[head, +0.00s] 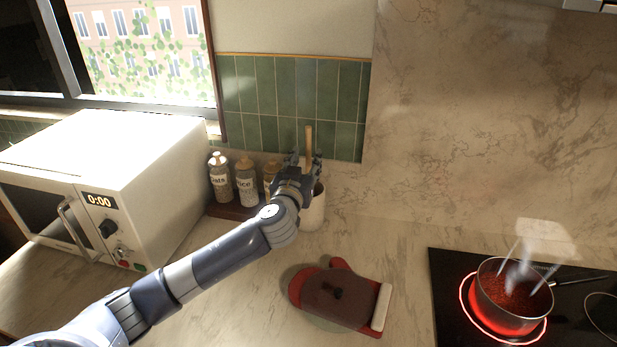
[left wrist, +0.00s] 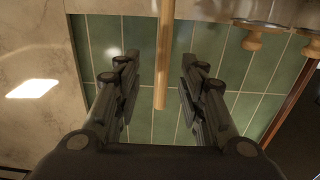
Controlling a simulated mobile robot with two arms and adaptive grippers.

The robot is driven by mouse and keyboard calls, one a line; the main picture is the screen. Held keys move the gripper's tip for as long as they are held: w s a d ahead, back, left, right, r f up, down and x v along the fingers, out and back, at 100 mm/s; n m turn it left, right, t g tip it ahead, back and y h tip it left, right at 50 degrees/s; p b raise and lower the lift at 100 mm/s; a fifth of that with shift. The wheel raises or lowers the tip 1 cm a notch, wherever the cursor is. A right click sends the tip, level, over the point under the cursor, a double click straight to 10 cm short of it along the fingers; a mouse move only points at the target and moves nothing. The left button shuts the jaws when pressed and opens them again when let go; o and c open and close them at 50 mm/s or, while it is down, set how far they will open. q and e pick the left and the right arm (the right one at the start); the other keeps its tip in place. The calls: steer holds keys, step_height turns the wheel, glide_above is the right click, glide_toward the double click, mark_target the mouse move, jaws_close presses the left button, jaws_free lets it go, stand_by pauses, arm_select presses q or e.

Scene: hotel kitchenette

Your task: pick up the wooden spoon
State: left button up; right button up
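The wooden spoon's light handle (head: 309,143) stands upright out of a white holder (head: 313,212) on the counter by the tiled wall. My left gripper (head: 304,165) is at the handle, above the holder, and hides part of both. In the left wrist view the handle (left wrist: 163,60) hangs between the two open fingers of the left gripper (left wrist: 160,90), with a gap on each side. The spoon's other end is hidden. My right gripper is in neither view.
Several spice jars (head: 246,183) stand on a dark rack just left of the holder. A white microwave (head: 150,150) is further left. A red oven mitt (head: 310,285) lies in front. At right, a steaming pot (head: 515,318) sits on a glowing hob.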

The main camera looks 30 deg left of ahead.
mark_target(308, 153)
arm_select(q)
steer(key=shift+w+a+r+p, duration=0.15)
steer(key=shift+w+a+p, duration=0.05)
steer(key=shift+w+p, duration=0.25)
steer(key=p+x, duration=0.1)
steer(key=x, duration=0.2)
steer(key=shift+a, duration=0.2)
steer(key=shift+w+a+f+p, duration=0.15)
steer(key=shift+w+f+p, duration=0.2)
steer(key=shift+w, duration=0.35)
jaws_close()
